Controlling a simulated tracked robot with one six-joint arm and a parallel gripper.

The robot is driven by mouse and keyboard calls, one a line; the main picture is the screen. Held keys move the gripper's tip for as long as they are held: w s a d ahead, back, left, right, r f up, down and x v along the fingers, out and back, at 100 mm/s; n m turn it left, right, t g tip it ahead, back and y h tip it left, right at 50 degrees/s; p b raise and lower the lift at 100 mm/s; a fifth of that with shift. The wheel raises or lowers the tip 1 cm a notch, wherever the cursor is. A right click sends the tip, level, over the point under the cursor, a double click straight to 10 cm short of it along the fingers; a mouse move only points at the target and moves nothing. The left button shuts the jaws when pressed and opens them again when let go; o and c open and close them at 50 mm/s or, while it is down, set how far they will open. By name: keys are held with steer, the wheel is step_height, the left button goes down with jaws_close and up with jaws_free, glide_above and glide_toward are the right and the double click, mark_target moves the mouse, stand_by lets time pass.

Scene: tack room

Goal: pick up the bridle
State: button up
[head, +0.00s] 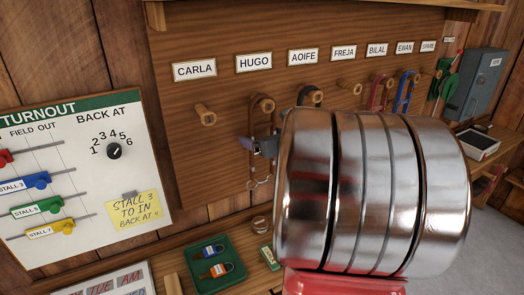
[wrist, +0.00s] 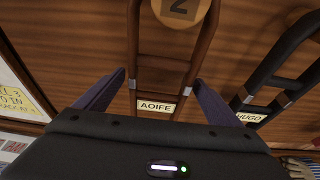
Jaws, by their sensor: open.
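A brown bridle (head: 264,110) hangs on the peg below the HUGO sign in the head view. In the wrist view the brown bridle (wrist: 206,45) carries a tag reading AOIFE (wrist: 156,106) and hangs from a round peg end marked 2 (wrist: 182,10). My gripper (wrist: 160,78) is open, one dark finger on each side of the brown straps. It also shows small in the head view (head: 263,147). A black bridle (wrist: 287,70) tagged HUGO hangs to the right; its top shows below the AOIFE sign in the head view (head: 311,95). My arm hides its lower part.
The CARLA peg (head: 205,114) is empty. Red (head: 376,92) and blue (head: 404,90) bridles hang further right. A turnout board (head: 85,165) is at left, with a yellow note (head: 134,209). A green tray (head: 215,264) with padlocks sits below. A grey cabinet (head: 476,82) is at far right.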

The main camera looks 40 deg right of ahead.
steer(key=shift+w, duration=0.15)
steer(key=shift+c, duration=0.5)
steer(key=c, duration=2)
